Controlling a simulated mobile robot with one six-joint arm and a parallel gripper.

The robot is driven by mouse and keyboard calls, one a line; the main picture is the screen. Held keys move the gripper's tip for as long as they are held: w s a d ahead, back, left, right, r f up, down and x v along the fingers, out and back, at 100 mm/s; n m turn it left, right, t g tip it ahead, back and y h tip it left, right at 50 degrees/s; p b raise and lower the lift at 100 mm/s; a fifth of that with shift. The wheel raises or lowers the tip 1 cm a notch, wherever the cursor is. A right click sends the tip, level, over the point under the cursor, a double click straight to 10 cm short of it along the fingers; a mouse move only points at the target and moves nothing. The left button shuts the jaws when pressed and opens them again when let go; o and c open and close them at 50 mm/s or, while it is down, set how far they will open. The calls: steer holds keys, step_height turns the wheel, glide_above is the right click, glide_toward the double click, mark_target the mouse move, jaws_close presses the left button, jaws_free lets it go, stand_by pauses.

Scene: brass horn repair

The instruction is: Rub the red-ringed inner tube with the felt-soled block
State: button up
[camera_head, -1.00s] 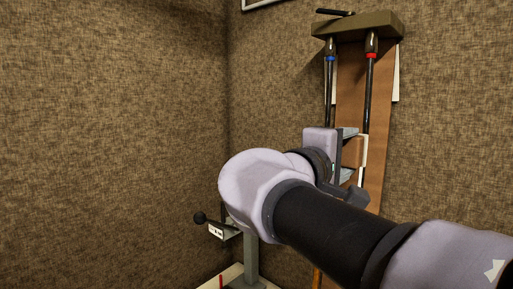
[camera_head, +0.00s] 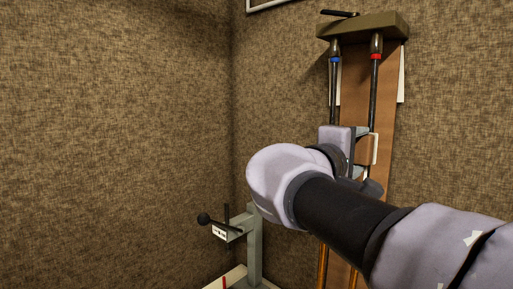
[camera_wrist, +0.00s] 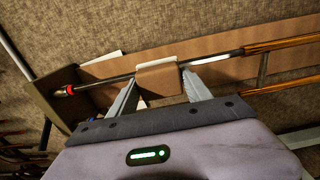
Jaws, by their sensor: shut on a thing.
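The red-ringed inner tube (camera_head: 374,90) hangs beside a blue-ringed tube (camera_head: 333,95) under a dark top holder. In the wrist view the red-ringed tube (camera_wrist: 110,82) runs behind the block and comes out on its right, with a pale bright stretch before the brass. My gripper (camera_head: 363,152) is shut on the brown block (camera_wrist: 158,83), one finger at each end. The block's white felt sole (camera_head: 374,149) is at the red-ringed tube, below its ring. I cannot tell whether felt and tube touch; the block hides that stretch.
The olive top holder (camera_head: 363,26) has a dark handle on top. A brown board (camera_head: 353,90) stands behind the tubes, against the textured wall. A grey stand (camera_head: 254,245) with a black-knobbed lever is at lower middle. The left side is open wall.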

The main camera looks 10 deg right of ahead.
steer(key=shift+x, duration=0.85)
step_height(320, 180, up, 4)
steer(key=p, duration=0.2)
steer(key=shift+r+p, duration=0.1)
steer(key=shift+p, duration=0.25)
steer(key=shift+b, duration=0.35)
step_height(320, 180, down, 4)
steer(key=b, duration=0.4)
steer(key=shift+w+f, duration=0.1)
steer(key=shift+f, duration=0.15)
steer(key=shift+r, duration=0.15)
steer(key=shift+b+v, duration=0.6)
steer(key=shift+v, duration=2.25)
